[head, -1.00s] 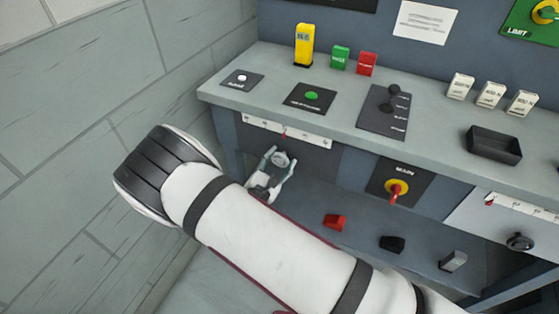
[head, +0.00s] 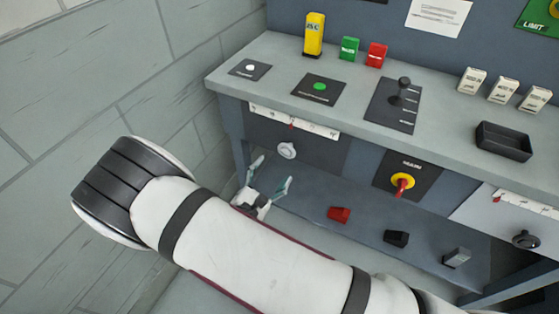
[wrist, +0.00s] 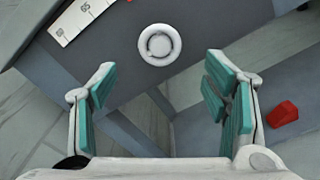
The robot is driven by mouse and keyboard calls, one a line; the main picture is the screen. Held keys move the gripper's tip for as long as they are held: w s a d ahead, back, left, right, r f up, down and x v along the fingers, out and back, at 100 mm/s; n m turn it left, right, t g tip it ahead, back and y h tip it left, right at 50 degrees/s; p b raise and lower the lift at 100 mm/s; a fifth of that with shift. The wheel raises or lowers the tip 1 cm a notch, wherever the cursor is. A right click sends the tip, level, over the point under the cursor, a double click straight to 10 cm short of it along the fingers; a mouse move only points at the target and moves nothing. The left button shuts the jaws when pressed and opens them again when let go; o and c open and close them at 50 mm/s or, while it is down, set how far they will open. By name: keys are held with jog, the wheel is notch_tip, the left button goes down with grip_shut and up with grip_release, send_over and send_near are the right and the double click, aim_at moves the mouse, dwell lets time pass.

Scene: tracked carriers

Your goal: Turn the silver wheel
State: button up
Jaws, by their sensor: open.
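The silver wheel (head: 287,150) is a small round knob on the dark front panel under the left part of the bench, below a white scale with a red pointer. In the wrist view the wheel (wrist: 160,45) shows face-on, ahead of the fingertips and roughly midway between them. My gripper (head: 269,172) is open and empty, just below and left of the wheel in the head view, apart from it. The wrist view shows both teal-padded fingers (wrist: 160,78) spread wide with nothing between them.
A white scale strip (head: 292,122) runs above the wheel, under the bench edge (head: 240,93). A red-handled switch (head: 402,184) and a black wheel (head: 525,240) sit further right. A red block (head: 339,214) and a black block (head: 396,238) lie on the lower shelf.

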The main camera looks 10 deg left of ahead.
jog(key=shift+v, duration=1.4)
jog(key=w+d+r+m+g+h, duration=0.1)
jog(key=d+r+m+g+h, duration=0.75)
jog(key=d+r, duration=0.7)
jog(key=s+d+r+m+g+y, duration=0.4)
jog(key=s+d+r+m+g, duration=0.5)
jog(key=d, duration=0.3)
jog(key=s+d+r+m+t+y, duration=0.1)
jog(key=s+r+m+y, duration=0.35)
jog(key=s, duration=0.45)
jog(key=s+r+m+t+y, duration=0.1)
jog(key=s+r+m+y, duration=0.2)
jog(key=s+y, duration=0.5)
notch_tip(320, 180, up, 14)
jog(key=s+t+h+p, duration=0.1)
jog(key=t+p, duration=0.1)
jog(key=p, duration=1.1)
jog(key=shift+s+d+r+t+h, duration=0.15)
jog(key=shift+s+d+t+h, duration=0.05)
jog(key=shift+s+t+h, duration=0.2)
